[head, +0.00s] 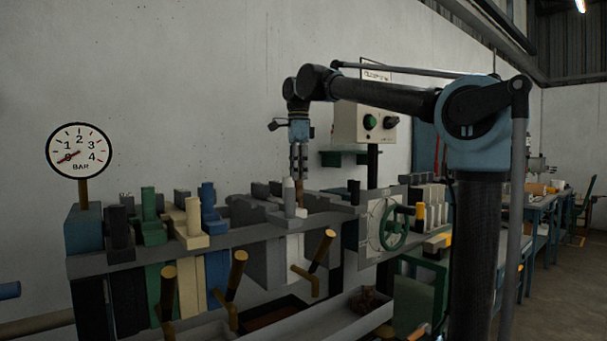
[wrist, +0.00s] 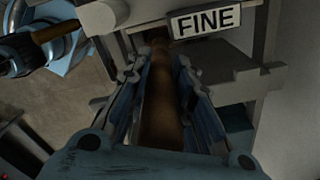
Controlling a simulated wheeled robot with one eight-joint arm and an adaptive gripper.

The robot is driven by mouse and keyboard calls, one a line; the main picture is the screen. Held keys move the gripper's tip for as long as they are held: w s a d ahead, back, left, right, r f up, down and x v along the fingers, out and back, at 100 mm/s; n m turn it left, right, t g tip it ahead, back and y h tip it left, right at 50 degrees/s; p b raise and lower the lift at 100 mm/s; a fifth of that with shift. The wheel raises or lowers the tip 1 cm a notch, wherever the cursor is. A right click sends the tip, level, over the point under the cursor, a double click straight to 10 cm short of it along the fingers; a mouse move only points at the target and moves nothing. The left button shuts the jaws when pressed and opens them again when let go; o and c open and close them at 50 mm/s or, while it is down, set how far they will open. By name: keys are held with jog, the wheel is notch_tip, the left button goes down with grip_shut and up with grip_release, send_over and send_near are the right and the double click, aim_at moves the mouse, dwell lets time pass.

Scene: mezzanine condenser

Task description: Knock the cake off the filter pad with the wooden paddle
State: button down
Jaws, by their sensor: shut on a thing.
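My gripper (head: 299,172) points down over the middle of the filter press in the head view. In the wrist view my gripper (wrist: 160,85) is shut on a brown wooden shaft, the paddle (wrist: 160,110), which runs away from me between the fingers. A short brown piece of the paddle (head: 300,194) shows below the fingers in the head view; its lower end is hidden among the plates. A pale plate (head: 289,198) stands beside it. The filter pad's face and any cake on it cannot be made out.
Coloured plates, such as a green one (head: 152,225), stand along the rail on the left. Wooden-handled taps (head: 318,255) stick out in front. A trough (head: 335,318) below holds a dark reddish lump (head: 368,300). A "FINE" sign (wrist: 204,21) is close ahead. A green handwheel (head: 393,225) is at right.

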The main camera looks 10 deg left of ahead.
jog(key=shift+s+a, duration=0.7)
jog(key=shift+s, duration=0.05)
jog(key=shift+d, duration=0.1)
jog(key=shift+w+d, duration=0.95)
jog(key=shift+w, duration=0.15)
jog(key=shift+r, duration=0.1)
notch_tip(320, 180, up, 20)
dwell(1.5)
jog(key=shift+d, duration=0.1)
dwell(0.8)
